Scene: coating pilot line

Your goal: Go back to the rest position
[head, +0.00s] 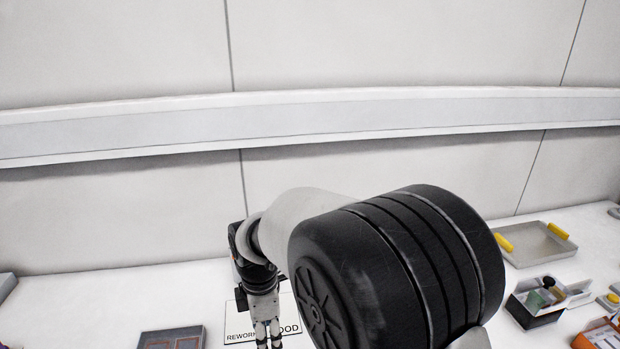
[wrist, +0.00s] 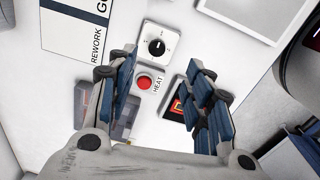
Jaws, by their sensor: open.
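My gripper (wrist: 165,105) is open in the wrist view, with nothing between its blue-padded fingers. It hangs over the white bench. Between the fingertips shows a red button (wrist: 144,82) marked HEAT, with a white box bearing a black knob (wrist: 157,47) just beyond it. In the head view my gripper (head: 268,338) points down at the bottom edge, in front of the printed REWORK/GOOD sheet (head: 240,325). My large dark arm joint hides the middle of the bench.
A tray with yellow handles (head: 536,243) and an open box of small items (head: 545,297) stand at the right. A shallow grey tray (head: 172,338) lies at the lower left. A wall with a long rail (head: 300,115) closes off the back.

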